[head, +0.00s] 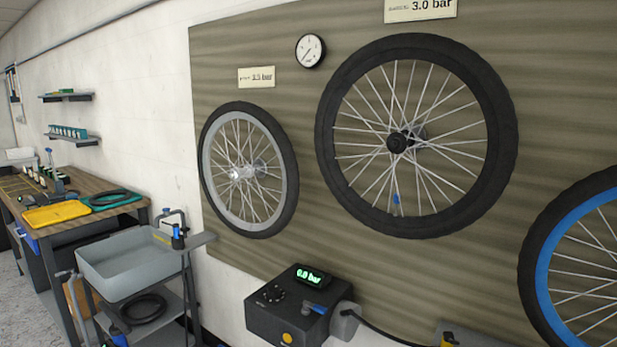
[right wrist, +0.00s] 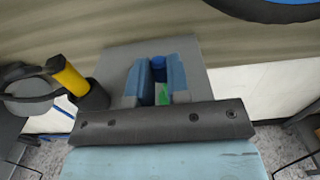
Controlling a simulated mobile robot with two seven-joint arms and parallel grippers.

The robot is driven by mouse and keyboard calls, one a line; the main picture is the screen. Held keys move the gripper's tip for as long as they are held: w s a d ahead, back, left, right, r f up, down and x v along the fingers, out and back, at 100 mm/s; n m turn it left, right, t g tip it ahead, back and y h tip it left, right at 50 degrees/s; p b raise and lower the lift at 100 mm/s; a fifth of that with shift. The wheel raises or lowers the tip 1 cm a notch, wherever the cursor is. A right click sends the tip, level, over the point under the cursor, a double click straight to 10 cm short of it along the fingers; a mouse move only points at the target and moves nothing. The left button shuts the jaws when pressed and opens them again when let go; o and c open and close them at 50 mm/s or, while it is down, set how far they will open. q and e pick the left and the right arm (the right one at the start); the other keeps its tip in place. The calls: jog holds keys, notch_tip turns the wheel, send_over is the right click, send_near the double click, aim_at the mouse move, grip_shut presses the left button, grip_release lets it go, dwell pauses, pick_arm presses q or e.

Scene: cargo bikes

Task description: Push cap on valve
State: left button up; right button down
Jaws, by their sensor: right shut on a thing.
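My right gripper (right wrist: 156,82) shows in the right wrist view with its two blue-grey fingers close together. A small blue piece (right wrist: 158,62), which looks like a cap, sits between the fingertips. A bit of green shows just behind it. In the head view a small blue piece (head: 396,199) is near the lower rim of the middle wheel (head: 331,130); I cannot tell whether it is a valve or a cap. The left wheel (head: 289,190) has a silver rim, the right wheel (head: 530,260) a blue one. No valve shows clearly there. My left gripper is not in view.
A black pump box (head: 268,318) with a "0.0 bar" display stands below the wheels. A grey sink (head: 130,268) and a workbench (head: 60,228) with a yellow tray (head: 57,213) are at left. A yellow-and-black tool (right wrist: 68,75) is left of my right gripper.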

pick_arm(q)
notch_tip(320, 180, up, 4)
jog(key=p, duration=0.3)
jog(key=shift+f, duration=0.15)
pick_arm(e)
jog(key=v, duration=0.9)
jog(key=shift+s+a, duration=0.15)
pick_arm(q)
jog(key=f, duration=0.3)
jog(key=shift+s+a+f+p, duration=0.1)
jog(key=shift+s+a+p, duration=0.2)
pick_arm(e)
jog(key=w+a+r+n+t+y, duration=0.3)
jog(key=w+a+r+n+y, duration=0.3)
jog(key=a+r+y, duration=0.3)
pick_arm(q)
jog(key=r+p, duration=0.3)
jog(key=p, duration=0.1)
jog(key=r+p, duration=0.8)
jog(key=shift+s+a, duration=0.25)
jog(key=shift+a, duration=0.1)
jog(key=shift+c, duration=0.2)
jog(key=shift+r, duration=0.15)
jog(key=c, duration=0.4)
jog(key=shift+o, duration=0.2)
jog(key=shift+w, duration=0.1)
pick_arm(e)
jog(key=s+r, duration=0.8)
jog(key=s, duration=0.2)
jog(key=shift+d, duration=0.3)
